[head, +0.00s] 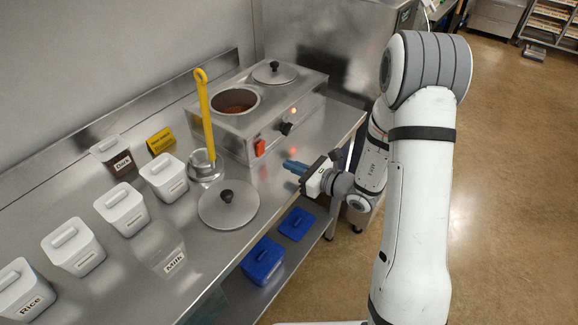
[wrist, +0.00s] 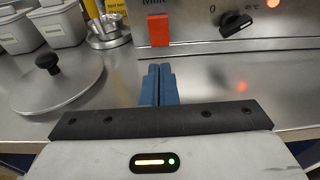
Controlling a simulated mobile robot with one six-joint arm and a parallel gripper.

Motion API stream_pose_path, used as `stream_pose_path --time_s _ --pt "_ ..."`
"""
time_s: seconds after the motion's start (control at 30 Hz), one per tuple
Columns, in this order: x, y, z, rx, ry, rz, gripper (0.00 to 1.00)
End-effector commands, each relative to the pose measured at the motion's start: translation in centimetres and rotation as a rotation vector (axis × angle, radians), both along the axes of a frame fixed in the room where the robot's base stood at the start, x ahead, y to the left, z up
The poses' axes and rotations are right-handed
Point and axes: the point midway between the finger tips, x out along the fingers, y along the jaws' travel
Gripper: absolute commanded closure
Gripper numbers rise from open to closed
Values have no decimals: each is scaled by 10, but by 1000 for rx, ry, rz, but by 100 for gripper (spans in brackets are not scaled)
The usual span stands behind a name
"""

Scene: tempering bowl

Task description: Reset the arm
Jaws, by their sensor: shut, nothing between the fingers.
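My gripper (head: 290,165) is out over the front part of the steel counter, in front of the warmer. In the wrist view its two blue fingers (wrist: 160,72) are shut together with nothing between them. My white arm reaches in from the right of the head view, bent at the elbow.
The steel warmer (head: 240,128) has one open well with brown contents and one lidded well. A loose lid (head: 228,205) lies left of my gripper. A yellow-handled ladle (head: 205,115) stands in a small pot. Labelled tubs (head: 122,209) line the left. Blue containers (head: 263,260) sit on the lower shelf.

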Motion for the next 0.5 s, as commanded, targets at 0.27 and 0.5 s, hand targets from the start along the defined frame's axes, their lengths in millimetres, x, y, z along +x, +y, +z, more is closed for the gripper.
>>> stream_pose_path --time_s 0.27,0.5 --pt "0 0 0 0 0 0 100" --pt "-13 11 18 -40 -42 90 100"
